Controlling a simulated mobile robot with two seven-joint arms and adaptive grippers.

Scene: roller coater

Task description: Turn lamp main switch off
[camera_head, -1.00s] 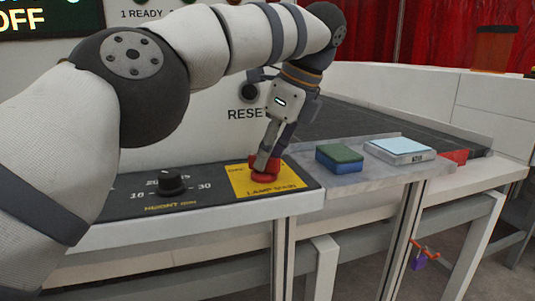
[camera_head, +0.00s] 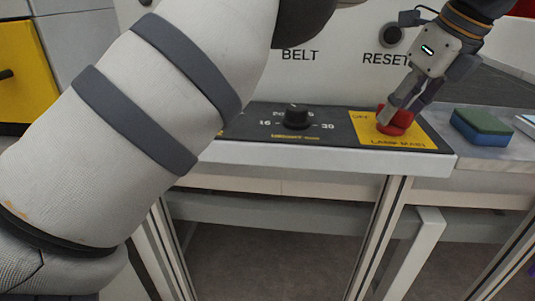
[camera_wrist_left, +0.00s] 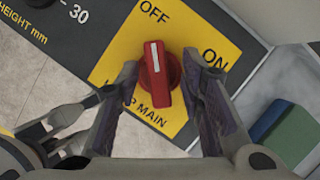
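The lamp main switch is a red rotary knob (camera_head: 403,118) on a yellow plate (camera_head: 425,137) at the right end of the black control panel. It also shows in the left wrist view (camera_wrist_left: 161,78), where its white line points to OFF and away from ON. My left gripper (camera_head: 398,108) reaches down to the knob from above. In the left wrist view its two fingers (camera_wrist_left: 160,80) stand apart on either side of the knob, with narrow gaps showing; contact lower down cannot be told. My right gripper is in neither view.
A black height dial (camera_head: 296,117) stands left of the plate. A green and blue block (camera_head: 482,127) lies on the grey ledge to the right. The machine's wall with the RESET button (camera_head: 390,36) rises behind. Open floor (camera_head: 280,240) shows below the panel.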

